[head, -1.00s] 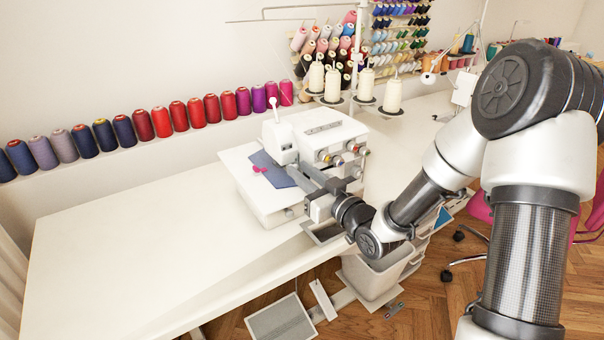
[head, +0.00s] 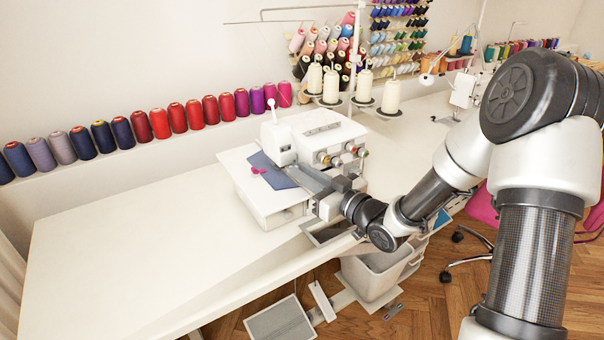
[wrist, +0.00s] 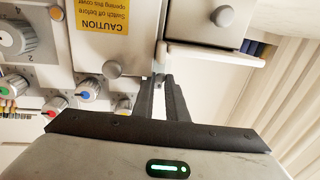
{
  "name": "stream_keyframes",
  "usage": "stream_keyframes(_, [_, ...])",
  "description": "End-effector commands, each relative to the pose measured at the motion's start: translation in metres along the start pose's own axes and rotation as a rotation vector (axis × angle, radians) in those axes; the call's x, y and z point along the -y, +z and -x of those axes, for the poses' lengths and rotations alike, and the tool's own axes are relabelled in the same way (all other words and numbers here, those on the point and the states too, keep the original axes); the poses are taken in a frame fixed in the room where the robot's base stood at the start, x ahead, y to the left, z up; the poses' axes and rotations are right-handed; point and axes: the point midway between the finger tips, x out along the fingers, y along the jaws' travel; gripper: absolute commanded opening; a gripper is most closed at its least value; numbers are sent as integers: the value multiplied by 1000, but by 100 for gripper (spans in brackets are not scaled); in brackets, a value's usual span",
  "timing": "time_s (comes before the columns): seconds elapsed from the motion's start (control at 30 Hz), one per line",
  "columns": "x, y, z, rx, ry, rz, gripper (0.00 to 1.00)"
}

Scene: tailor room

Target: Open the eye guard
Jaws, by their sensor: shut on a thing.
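The white overlock sewing machine (head: 318,137) stands on the table, with coloured dials on its front. My gripper (head: 302,172) reaches in low at its front, beside the needle area. In the wrist view my gripper (wrist: 162,78) has its two dark fingers close together at the machine's front, below the gap beside the cover with the yellow caution label (wrist: 103,16). It is shut on a small part, taken to be the eye guard, mostly hidden between the fingers. The guard's outline and how far it is open cannot be made out.
Blue cloth (head: 270,170) with a pink piece lies on the machine's left plate. Cream thread cones (head: 332,86) stand behind the machine. Round knobs (wrist: 222,16) and dials (wrist: 88,90) are close to the fingers. The white table (head: 130,240) is clear at left.

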Motion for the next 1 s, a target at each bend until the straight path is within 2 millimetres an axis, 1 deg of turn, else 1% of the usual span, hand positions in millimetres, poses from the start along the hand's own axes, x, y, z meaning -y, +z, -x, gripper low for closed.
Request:
stream_keyframes(0.17, [-1, 0, 0, 0, 2, 1, 0])
stream_keyframes(0.2, [-1, 0, 0, 0, 2, 0, 17])
stream_keyframes(0.23, [-1, 0, 0, 0, 2, 0, 20])
stream_keyframes(0.5, [0, 0, 1, 0, 2, 0, 20])
stream_keyframes(0.6, [-1, 0, 6, 1, 3, 1, 20])
stream_keyframes(0.67, [-1, 0, 12, 2, 4, 1, 20])
stream_keyframes(0.77, [-1, -1, 30, 3, 5, -1, 20])
stream_keyframes(1.0, [-2, -1, 90, 3, 8, -1, 20])
